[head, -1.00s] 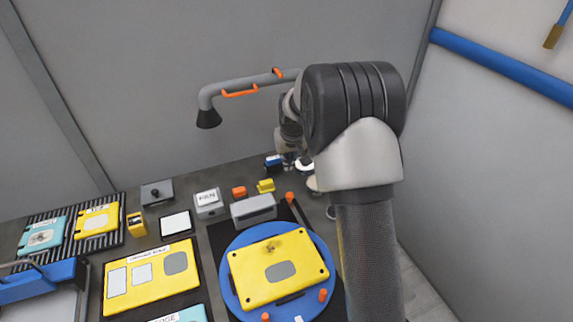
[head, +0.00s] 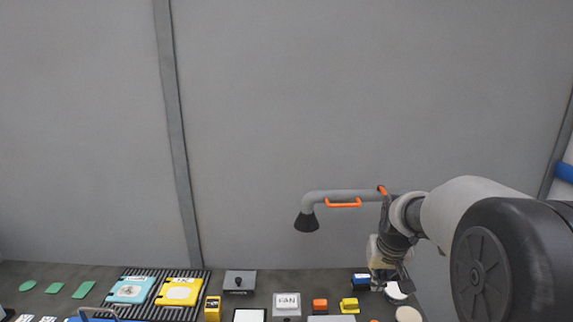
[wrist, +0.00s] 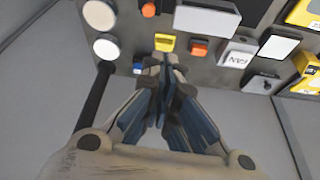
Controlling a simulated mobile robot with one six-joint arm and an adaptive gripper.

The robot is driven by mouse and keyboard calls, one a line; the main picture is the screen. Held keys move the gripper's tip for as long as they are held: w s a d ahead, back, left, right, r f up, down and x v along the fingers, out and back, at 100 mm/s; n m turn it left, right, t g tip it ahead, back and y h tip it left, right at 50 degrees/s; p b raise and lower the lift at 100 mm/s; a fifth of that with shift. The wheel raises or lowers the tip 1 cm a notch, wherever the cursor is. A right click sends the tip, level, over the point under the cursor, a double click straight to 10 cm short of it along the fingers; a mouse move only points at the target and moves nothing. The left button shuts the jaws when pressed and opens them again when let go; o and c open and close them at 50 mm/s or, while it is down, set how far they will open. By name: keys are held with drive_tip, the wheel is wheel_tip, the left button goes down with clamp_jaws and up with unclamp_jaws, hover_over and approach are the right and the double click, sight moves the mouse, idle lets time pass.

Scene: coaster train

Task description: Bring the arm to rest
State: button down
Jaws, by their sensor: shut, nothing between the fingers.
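My arm reaches in from the right of the head view, and my gripper (head: 396,280) hangs above the back right of the bench. In the wrist view my gripper (wrist: 167,84) has its fingers together with nothing between them. Beyond the fingertips a yellow block (wrist: 165,42) and an orange block (wrist: 199,47) lie on the bench, apart from the gripper. In the head view the yellow block (head: 349,305) and orange block (head: 320,306) are left of the gripper.
A grey duct with a black nozzle (head: 306,222) and orange handles extends close beside my wrist. The FAN box (head: 287,303), a blue block (head: 361,281) and pale round discs (head: 408,314) are on the bench. A black rack (head: 150,275) holds teal and yellow plates.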

drive_tip(key=s+a+r, duration=0.4)
drive_tip(key=s+r, duration=0.2)
drive_tip(key=s, duration=0.3)
drive_tip(key=s+a, duration=0.2)
drive_tip(key=s, duration=0.9)
drive_tip(key=s+a+n+b, duration=0.1)
drive_tip(key=s+a, duration=0.1)
drive_tip(key=s, duration=1)
drive_tip(key=shift+a+f+y, duration=0.3)
drive_tip(key=shift+a, duration=0.05)
